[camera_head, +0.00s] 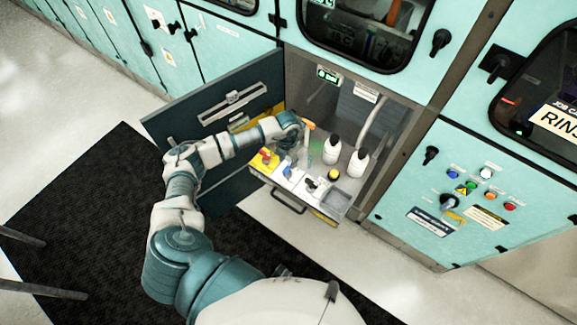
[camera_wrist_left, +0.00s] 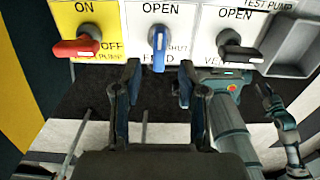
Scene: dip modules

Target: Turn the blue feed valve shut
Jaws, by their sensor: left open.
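The blue feed valve (camera_wrist_left: 158,48) is in the top middle of the left wrist view, on a white label plate. Its lever lies vertical in the picture, with OPEN printed above it and SHUT to its right. It also shows small in the head view (camera_head: 287,171). My left gripper (camera_wrist_left: 159,78) is open and empty, its two fingers on either side of the lever's line, just below the lever's lower end. I see no contact. In the head view my left arm reaches into the open cabinet, and its fingers are hard to make out.
A red valve (camera_wrist_left: 80,46) on a yellow plate is left of the blue one, and a black valve (camera_wrist_left: 238,48) is right. A grey tray (camera_wrist_left: 292,46) is beyond. Two white bottles (camera_head: 332,149) stand behind the panel. An open cabinet door (camera_head: 215,97) stands left of my arm.

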